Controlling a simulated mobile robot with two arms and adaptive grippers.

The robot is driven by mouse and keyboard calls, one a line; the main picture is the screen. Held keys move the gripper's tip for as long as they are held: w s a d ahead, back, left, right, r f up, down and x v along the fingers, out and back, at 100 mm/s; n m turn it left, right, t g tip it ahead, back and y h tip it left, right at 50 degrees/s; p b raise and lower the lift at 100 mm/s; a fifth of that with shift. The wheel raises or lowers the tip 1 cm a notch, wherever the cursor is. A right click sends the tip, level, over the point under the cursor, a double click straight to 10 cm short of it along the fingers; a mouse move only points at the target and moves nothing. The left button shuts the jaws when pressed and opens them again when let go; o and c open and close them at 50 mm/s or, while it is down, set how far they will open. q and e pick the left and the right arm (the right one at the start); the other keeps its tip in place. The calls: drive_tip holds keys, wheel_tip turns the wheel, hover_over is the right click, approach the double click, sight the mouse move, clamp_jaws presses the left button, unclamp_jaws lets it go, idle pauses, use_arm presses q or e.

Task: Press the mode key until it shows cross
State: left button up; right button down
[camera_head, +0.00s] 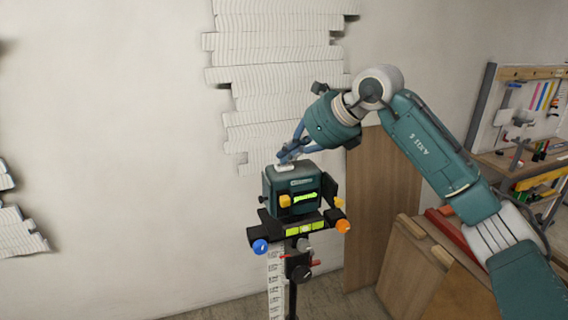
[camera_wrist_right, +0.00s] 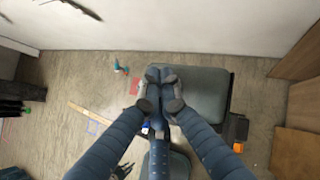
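A teal box-shaped device (camera_head: 281,189) stands on a mount. Its dark front window (camera_head: 305,197) shows a bright green, roughly horizontal mark like an arrow, not a cross. A pale key (camera_head: 285,168) sits on the device's top, at the left. My right gripper (camera_head: 288,155) is just above this key, pointing down; I cannot tell whether it touches. In the right wrist view, its two fingers (camera_wrist_right: 162,76) are together with nothing between them, over the grey-teal device top (camera_wrist_right: 202,94). They hide the key there. My left gripper is in neither view.
A yellow knob (camera_head: 285,201) sits on the device's front. Blue (camera_head: 260,247) and orange (camera_head: 343,226) knobs stick out from the mount. White ridged relief strips (camera_head: 275,75) cover the wall behind. Wooden boards (camera_head: 384,205) lean at right. Open wall lies left.

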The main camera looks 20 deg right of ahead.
sight(288, 165)
drive_tip(key=shift+r, duration=0.6)
drive_tip(key=shift+r+p, duration=2.15)
drive_tip(key=shift+r, duration=0.4)
wheel_tip(288, 165, up, 4)
drive_tip(key=shift+f+b, duration=0.1)
drive_tip(key=shift+b, duration=0.45)
